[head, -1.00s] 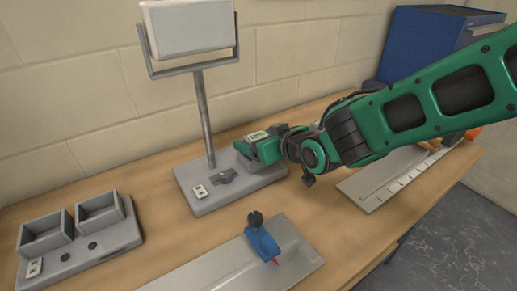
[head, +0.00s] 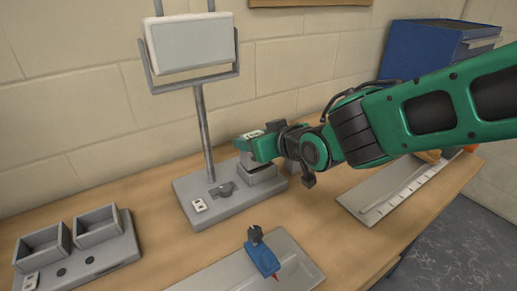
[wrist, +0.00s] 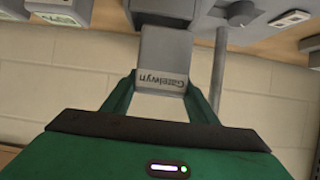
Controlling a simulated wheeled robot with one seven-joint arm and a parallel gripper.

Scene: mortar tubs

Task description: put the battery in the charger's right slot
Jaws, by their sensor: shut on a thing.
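My gripper (wrist: 165,100) is shut on a grey block marked "Gatelwyn" (wrist: 163,55), which looks like the battery. In the head view my green gripper (head: 262,148) is over the right end of the lamp base, above a grey raised holder (head: 264,175); a little of the grey block (head: 246,160) shows below it. I cannot tell whether the block's far end is still inside the holder. The grey charger (head: 122,252) lies at the left of the bench. Its right slot (head: 98,224) and left slot (head: 43,246) look empty.
The lamp's post (head: 204,135) and white panel (head: 190,42) rise close left of my gripper. A blue tool (head: 262,258) lies on a grey tray (head: 225,275) in front. A flat grey plate (head: 385,195) and a blue cabinet (head: 425,55) are at right.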

